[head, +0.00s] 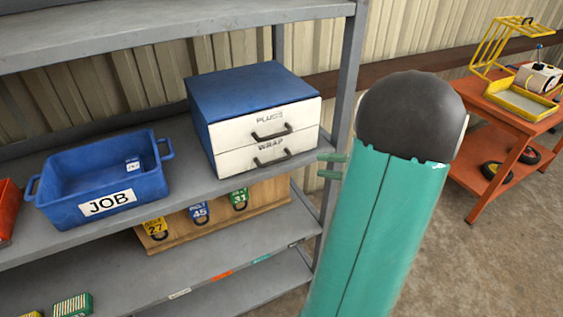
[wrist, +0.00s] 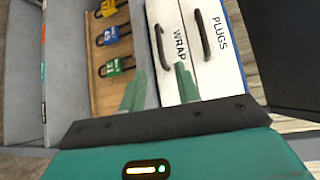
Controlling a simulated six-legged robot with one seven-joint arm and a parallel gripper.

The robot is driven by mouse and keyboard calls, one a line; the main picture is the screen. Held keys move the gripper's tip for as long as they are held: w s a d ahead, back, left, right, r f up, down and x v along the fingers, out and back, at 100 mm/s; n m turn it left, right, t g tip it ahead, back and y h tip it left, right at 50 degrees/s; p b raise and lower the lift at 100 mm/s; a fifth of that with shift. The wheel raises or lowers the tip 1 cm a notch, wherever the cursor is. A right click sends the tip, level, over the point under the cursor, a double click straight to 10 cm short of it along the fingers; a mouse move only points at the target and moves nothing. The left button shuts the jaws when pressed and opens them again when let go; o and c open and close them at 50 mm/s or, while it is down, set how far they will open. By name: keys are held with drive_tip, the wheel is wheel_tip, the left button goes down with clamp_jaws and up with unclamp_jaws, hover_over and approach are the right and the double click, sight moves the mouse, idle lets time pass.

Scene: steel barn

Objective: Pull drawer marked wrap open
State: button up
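A blue cabinet (head: 245,88) with two white drawers stands on the shelf in the head view. The lower drawer, marked WRAP (head: 232,161), has a dark handle (head: 271,159) and looks shut. It also shows in the wrist view (wrist: 171,18), with its handle (wrist: 160,48). The upper drawer, marked PLUGS (head: 236,128), looks shut too. My gripper (head: 332,165) is to the right of the cabinet front, apart from the handle. In the wrist view my gripper (wrist: 160,78) has its two green fingers spread and empty. The WRAP handle appears beyond the gap between them.
A blue bin marked JOB (head: 72,187) sits left of the cabinet. A wooden board with numbered padlocks (head: 215,216) is on the shelf below. A grey shelf post (head: 346,90) stands close to my gripper. An orange cart (head: 480,140) is at the right.

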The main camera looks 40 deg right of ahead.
drive_tip(key=x, duration=1.2)
drive_tip(key=shift+c, duration=0.2)
clamp_jaws()
